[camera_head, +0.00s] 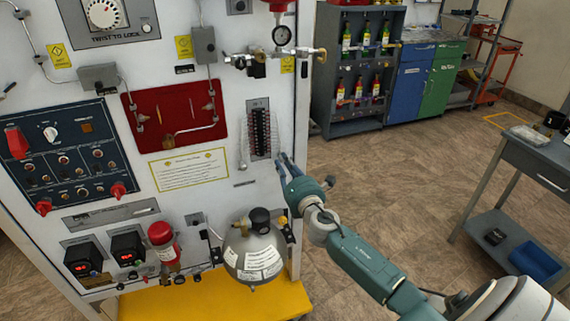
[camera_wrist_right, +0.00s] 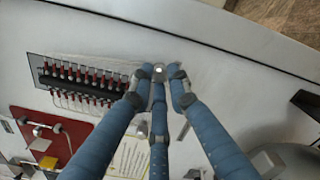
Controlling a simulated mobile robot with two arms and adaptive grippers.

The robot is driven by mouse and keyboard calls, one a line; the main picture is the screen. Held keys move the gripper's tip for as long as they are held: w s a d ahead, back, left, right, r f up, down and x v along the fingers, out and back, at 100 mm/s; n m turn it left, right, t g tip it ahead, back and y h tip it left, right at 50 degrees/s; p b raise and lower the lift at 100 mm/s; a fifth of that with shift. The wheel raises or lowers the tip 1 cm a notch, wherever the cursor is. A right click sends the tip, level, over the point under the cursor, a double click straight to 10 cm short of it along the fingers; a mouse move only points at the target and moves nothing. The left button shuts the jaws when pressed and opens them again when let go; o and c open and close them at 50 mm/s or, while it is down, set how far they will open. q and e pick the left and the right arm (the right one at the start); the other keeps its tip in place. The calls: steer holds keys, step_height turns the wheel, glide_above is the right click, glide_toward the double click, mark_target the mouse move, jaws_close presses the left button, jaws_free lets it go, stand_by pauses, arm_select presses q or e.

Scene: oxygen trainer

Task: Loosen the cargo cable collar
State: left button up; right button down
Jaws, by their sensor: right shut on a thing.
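My right gripper (camera_head: 283,160) reaches the right edge of the white panel, beside the black terminal strip. In the right wrist view its blue fingers (camera_wrist_right: 160,78) close together on a small metallic piece (camera_wrist_right: 159,72) with a bright spot, which appears to be the cable collar. The fingers cover most of it, so its thread and cable cannot be made out. In the head view the collar is hidden by the fingers. My left gripper is in neither view.
The terminal strip (camera_head: 261,130) with red-and-black rows and thin wires is left of the fingers; it also shows in the wrist view (camera_wrist_right: 85,80). A round grey tank (camera_head: 254,258) stands below.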

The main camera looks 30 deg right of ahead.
steer(key=shift+a+f, duration=0.1)
steer(key=shift+f, duration=0.05)
stand_by(0.3)
steer(key=c, duration=1.7)
jaws_free()
steer(key=shift+o, duration=0.2)
steer(key=v, duration=1.2)
